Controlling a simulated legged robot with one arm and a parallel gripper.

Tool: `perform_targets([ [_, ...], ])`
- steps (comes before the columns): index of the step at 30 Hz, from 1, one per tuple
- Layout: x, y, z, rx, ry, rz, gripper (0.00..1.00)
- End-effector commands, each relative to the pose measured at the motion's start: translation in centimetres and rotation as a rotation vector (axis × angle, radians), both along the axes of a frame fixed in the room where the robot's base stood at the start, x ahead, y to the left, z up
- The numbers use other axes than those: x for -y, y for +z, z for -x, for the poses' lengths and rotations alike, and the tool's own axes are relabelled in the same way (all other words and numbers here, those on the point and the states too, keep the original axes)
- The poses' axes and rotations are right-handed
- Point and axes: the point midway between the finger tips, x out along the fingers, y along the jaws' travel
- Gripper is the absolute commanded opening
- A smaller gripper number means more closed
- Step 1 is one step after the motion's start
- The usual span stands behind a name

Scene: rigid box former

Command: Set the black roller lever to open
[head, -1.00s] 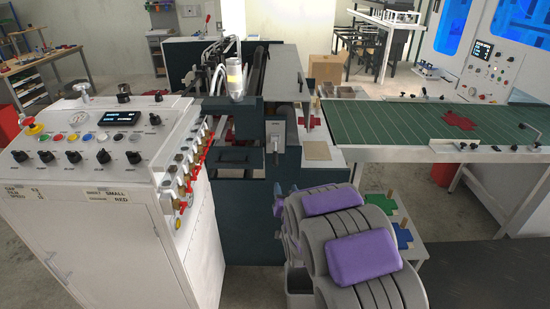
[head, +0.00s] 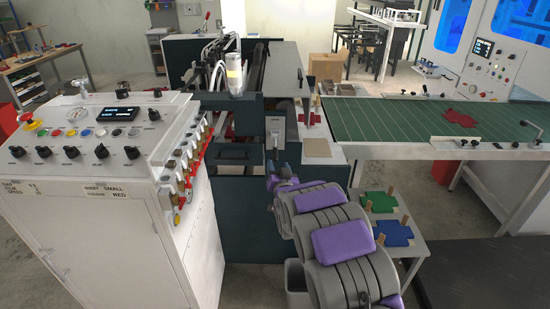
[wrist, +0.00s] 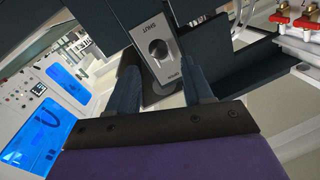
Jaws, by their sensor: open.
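A light grey plate (wrist: 158,58) sits on the dark machine front in the wrist view. It bears a round hub (wrist: 157,49) and tilted lettering that seems to read SHUT at one side; lettering at the other end is too small to read surely. The same plate (head: 275,128) shows in the head view. In the head view my gripper (head: 279,181) is below the plate.
A control cabinet (head: 85,150) with knobs and brass valves (head: 185,165) stands to the left. A green-topped conveyor table (head: 400,120) is at the right. A low stand holds green (head: 378,202) and blue (head: 394,233) cross-shaped pieces. A dark horizontal handle (head: 232,153) lies left of the plate.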

Motion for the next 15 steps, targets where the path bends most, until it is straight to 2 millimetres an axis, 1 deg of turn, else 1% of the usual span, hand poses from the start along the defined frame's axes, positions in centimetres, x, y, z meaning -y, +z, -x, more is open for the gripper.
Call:
perform_targets([
  [1,-0.1,0.0,-0.7,0.003,0.000,-0.001,0.51],
  [6,-0.4,-0.2,-2.8,0.001,0.000,0.000,0.51],
  [15,-1.0,-0.2,-6.0,0.001,0.000,-0.001,0.51],
])
